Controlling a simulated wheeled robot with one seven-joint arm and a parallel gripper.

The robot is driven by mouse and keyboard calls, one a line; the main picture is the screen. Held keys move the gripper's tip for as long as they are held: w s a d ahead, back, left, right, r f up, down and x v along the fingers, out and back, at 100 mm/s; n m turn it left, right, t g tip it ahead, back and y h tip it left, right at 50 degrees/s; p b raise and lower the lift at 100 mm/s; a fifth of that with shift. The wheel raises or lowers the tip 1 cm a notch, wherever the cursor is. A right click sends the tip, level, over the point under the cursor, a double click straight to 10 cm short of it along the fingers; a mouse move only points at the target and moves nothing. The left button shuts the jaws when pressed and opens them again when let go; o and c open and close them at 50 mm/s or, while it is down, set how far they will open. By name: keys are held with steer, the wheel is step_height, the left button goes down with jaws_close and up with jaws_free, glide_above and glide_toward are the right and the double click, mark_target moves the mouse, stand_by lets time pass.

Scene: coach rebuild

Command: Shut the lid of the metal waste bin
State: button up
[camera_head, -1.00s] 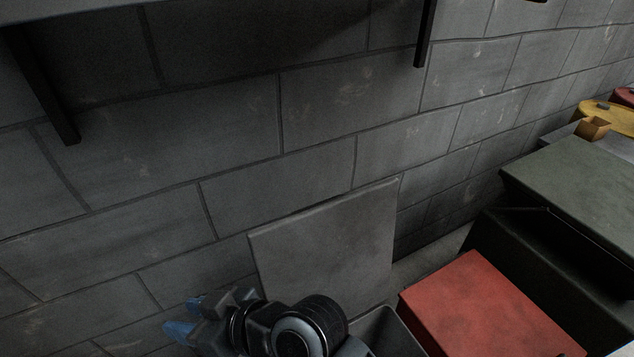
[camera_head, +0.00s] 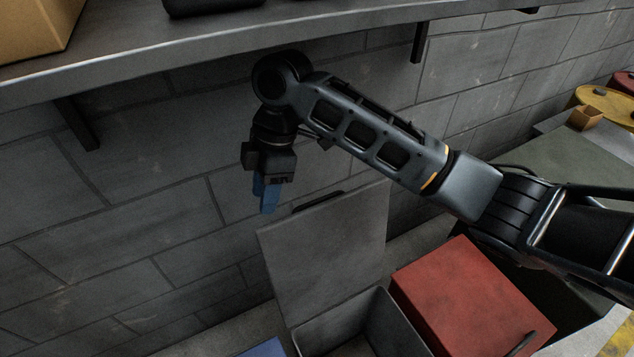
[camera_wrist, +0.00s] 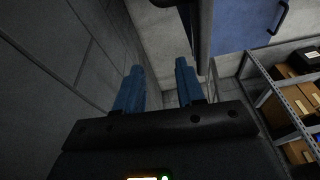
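The metal waste bin (camera_head: 396,324) is grey and stands low in the head view, its inside showing. Its grey lid (camera_head: 330,250) stands raised, close to upright, with a dark handle (camera_head: 318,201) at its top edge. My gripper (camera_head: 267,205) points down near the lid's upper left corner, its blue fingers slightly above and left of the handle. In the wrist view my gripper (camera_wrist: 158,72) has its fingers apart with nothing between them. The lid (camera_wrist: 204,40) appears nearly edge-on just right of the fingers, with the wall on the left. I cannot tell whether they touch.
A block wall (camera_head: 140,200) runs behind the bin. A shelf (camera_head: 200,55) with a cardboard box (camera_head: 35,25) hangs above. A red bin (camera_head: 465,300) stands right of the metal one, and a blue object (camera_head: 262,348) shows at its left. Shelving (camera_wrist: 290,100) stands farther off.

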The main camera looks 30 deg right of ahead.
steer(key=d+r+g+h, duration=0.2)
steer(key=d+r+h, duration=0.1)
steer(key=d, duration=0.7)
steer(key=shift+n, duration=0.4)
steer(key=shift+w+p+x, duration=0.15)
steer(key=shift+p+x, duration=0.15)
steer(key=shift+x, duration=1.5)
steer(key=shift+w+p+x, duration=0.2)
steer(key=shift+p+x, duration=0.1)
steer(key=shift+x, duration=1.5)
steer(key=shift+f, duration=0.1)
steer(key=shift+c, duration=0.4)
jaws_close()
